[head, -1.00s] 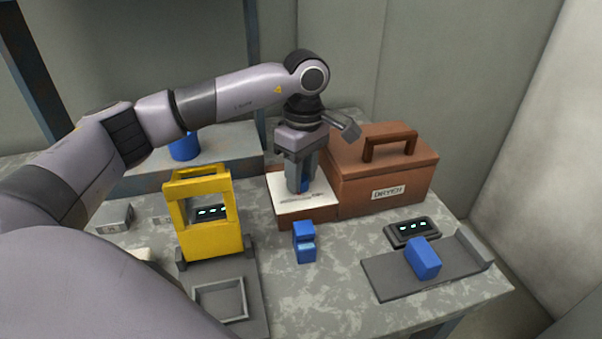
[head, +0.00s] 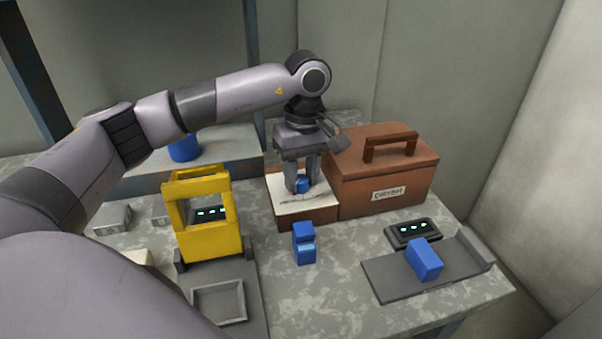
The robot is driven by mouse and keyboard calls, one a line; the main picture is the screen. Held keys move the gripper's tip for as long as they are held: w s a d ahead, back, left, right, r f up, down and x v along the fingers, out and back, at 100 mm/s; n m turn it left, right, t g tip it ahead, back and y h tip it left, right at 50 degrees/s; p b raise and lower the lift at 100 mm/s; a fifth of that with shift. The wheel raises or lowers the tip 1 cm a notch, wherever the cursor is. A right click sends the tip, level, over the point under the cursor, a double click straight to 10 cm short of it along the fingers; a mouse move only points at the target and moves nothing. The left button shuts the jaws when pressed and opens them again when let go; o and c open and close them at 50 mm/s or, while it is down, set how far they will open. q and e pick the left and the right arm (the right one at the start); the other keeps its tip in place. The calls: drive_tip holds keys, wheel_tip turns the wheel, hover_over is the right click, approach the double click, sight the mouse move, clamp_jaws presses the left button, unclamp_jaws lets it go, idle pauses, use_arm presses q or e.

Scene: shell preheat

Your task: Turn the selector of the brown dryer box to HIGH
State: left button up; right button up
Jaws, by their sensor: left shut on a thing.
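The brown dryer box (head: 385,180) stands at the back right of the table, with a handle on its lid and a label reading DRYER. A lower brown block with a white top plate (head: 290,209) adjoins its left side. A small blue selector knob (head: 302,183) stands on that plate. My left gripper (head: 303,187) points down over the plate and is shut on the blue knob, a finger on either side. The fingers partly hide the knob and the plate's markings, so I cannot read its setting. My right gripper is not in view.
A yellow frame (head: 205,240) with a small display stands left of the plate. A blue block (head: 304,243) stands in front of it. Another blue block (head: 424,260) lies on a grey tray (head: 385,283) at right, near a dark display (head: 413,231). A blue cylinder (head: 183,148) stands behind.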

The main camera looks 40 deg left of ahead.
sight(303, 178)
use_arm(q)
drive_tip(key=shift+r, duration=0.1)
drive_tip(key=o, duration=1)
drive_tip(key=shift+o, duration=0.2)
drive_tip(key=r, duration=0.7)
drive_tip(key=shift+w+d, duration=0.15)
drive_tip(key=shift+w, duration=0.05)
drive_tip(key=shift+s, duration=0.1)
